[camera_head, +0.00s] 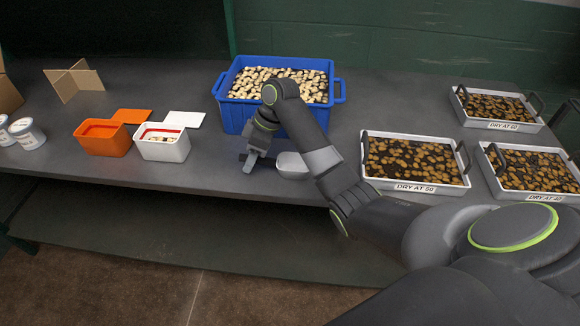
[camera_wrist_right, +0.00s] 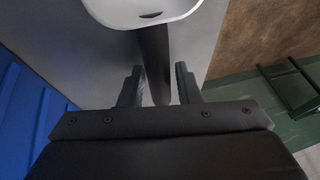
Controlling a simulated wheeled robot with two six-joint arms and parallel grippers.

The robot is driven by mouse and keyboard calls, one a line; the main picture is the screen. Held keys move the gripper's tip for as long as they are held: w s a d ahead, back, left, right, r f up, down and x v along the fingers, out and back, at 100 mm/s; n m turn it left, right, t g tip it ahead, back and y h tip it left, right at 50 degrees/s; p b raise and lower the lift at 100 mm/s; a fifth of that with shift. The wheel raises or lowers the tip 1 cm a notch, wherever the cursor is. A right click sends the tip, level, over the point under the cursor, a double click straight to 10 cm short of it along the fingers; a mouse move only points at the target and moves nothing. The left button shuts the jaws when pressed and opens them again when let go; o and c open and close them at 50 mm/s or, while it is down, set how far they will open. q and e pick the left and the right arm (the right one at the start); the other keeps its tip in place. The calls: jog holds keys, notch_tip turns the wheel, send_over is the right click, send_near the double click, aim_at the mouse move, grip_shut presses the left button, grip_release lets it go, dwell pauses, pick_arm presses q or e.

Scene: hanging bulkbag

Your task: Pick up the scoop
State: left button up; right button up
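The scoop (camera_head: 292,165) lies on the grey table just in front of the blue bin, with its pale bowl to the right of my right gripper. My right gripper (camera_head: 252,161) points down at the handle end, close to the table. In the right wrist view the scoop's white bowl (camera_wrist_right: 145,10) is at the top, and its dark handle (camera_wrist_right: 154,62) runs down between the fingers of the right gripper (camera_wrist_right: 158,85). The fingers are apart, one on each side of the handle, with a gap visible. My left gripper is not in view.
A blue bin (camera_head: 230,117) full of pale pieces stands behind the scoop. Orange (camera_head: 104,146) and white (camera_head: 164,151) tubs stand to the left with lids behind. Trays of brown pieces, one labelled DRY AT 50 (camera_head: 414,187), stand right. The table's front edge is close.

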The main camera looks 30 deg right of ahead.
jog(key=shift+f, duration=0.15)
grip_shut()
notch_tip(320, 180, up, 6)
jog(key=shift+f, duration=0.2)
notch_tip(320, 180, up, 3)
jog(key=shift+r+p, duration=0.2)
jog(key=shift+p, duration=0.6)
jog(key=shift+r+p, duration=0.55)
jog(key=shift+p, duration=0.05)
